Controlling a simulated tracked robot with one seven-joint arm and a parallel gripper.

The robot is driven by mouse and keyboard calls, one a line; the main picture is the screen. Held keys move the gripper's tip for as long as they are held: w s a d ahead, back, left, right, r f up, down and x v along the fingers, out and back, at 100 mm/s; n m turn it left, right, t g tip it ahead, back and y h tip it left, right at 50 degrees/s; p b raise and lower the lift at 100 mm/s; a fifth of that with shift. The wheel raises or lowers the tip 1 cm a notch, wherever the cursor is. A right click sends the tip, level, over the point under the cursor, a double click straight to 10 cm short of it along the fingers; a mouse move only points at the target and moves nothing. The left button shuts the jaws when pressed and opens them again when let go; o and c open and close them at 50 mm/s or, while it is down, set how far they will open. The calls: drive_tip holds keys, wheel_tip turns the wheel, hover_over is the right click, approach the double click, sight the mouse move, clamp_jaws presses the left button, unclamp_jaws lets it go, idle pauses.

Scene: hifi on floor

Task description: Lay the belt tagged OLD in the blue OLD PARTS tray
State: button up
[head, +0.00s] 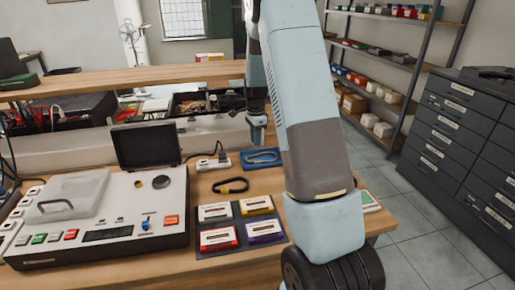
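A blue tray (248,166) lies on the workbench behind the cassettes, with a loop-shaped thing (262,157) that looks like a belt in it. A dark belt loop (231,186) lies on the bare wood in front of the tray. I cannot read a tag on either one. My gripper (257,138) points down above the back of the blue tray, partly beside my arm. Its fingers are small here, and I cannot tell whether they are open or shut. I see nothing clearly held in it.
A grey tape machine (105,215) with an open black lid (146,145) fills the bench's left. A dark mat holds several cassettes (265,231) at the front. A white power strip (213,164) lies left of the tray. Cluttered shelves stand behind; drawers (460,130) stand right.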

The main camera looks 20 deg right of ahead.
drive_tip(key=s+a+r+n+t, duration=0.1)
drive_tip(key=s+a+r+n, duration=0.3)
drive_tip(key=s+r, duration=0.55)
drive_tip(key=s+a+r+n+t, duration=0.2)
drive_tip(key=s+a+r+n, duration=0.4)
drive_tip(key=r, duration=0.7)
drive_tip(key=s+a+r+n+t, duration=0.1)
drive_tip(key=s+n, duration=0.3)
drive_tip(key=s, duration=0.6)
drive_tip(key=s+a+r+n+t, duration=0.1)
drive_tip(key=s+r+n, duration=0.1)
drive_tip(key=s, duration=0.8)
drive_tip(key=shift+s+a+n+t, duration=0.3)
drive_tip(key=shift+s+a+n, duration=0.1)
drive_tip(key=shift+n, duration=0.5)
drive_tip(key=shift+r, duration=0.1)
